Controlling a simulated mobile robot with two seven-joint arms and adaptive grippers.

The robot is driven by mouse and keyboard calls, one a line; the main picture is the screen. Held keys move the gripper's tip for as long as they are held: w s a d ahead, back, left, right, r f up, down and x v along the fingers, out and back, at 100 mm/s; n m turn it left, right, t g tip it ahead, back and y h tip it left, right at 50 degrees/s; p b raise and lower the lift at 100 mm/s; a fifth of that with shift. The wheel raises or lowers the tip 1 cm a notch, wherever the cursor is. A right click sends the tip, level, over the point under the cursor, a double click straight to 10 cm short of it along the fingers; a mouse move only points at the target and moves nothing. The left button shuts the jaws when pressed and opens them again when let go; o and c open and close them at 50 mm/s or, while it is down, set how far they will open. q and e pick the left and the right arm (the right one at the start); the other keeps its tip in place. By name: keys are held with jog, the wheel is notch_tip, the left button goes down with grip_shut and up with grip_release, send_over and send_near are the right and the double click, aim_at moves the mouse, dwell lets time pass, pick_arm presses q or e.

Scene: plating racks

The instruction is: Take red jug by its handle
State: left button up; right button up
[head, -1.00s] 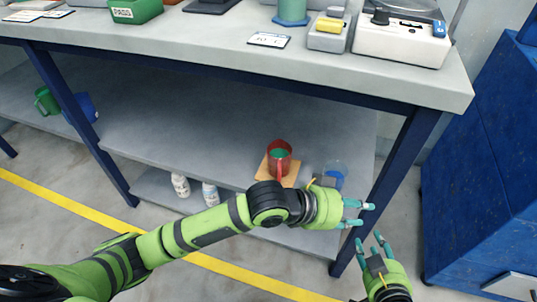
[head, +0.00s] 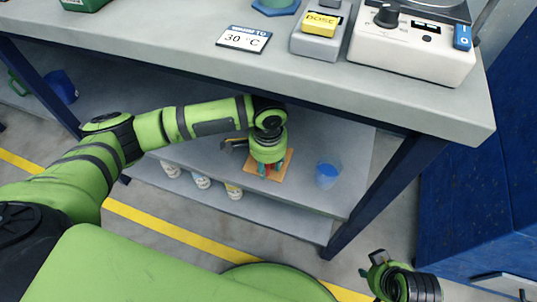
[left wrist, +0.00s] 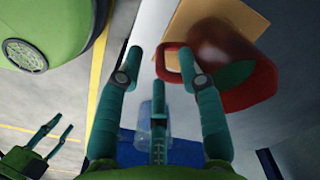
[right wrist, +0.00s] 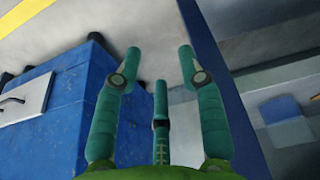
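The red jug (left wrist: 235,70) shows in the left wrist view at upper right, with its open rim facing my camera. Its handle (left wrist: 160,64) reaches left from the rim, toward the space between my left fingertips. In the head view my left gripper (head: 267,170) is over the wooden board on the shelf and hides most of the jug. My left gripper (left wrist: 161,50) is open, its right fingertip in front of the jug's handle side. I cannot tell whether it touches. My right gripper (right wrist: 159,52) is open and empty, low at the right in the head view.
The wooden board (head: 286,163) lies on the grey shelf under the workbench (head: 290,72). A clear blue cup (head: 327,173) stands right of it. Several white containers (head: 202,181) sit on the lower shelf. A blue table leg (head: 365,205) and blue cabinet (head: 480,180) are at right.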

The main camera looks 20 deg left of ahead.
pick_arm(q)
jog(key=shift+f+b, duration=0.3)
jog(key=shift+f, duration=1)
pick_arm(e)
jog(key=v, duration=0.2)
jog(key=shift+r, duration=0.35)
pick_arm(q)
grip_shut()
jog(key=shift+w+r, duration=0.1)
jog(key=shift+r, duration=0.05)
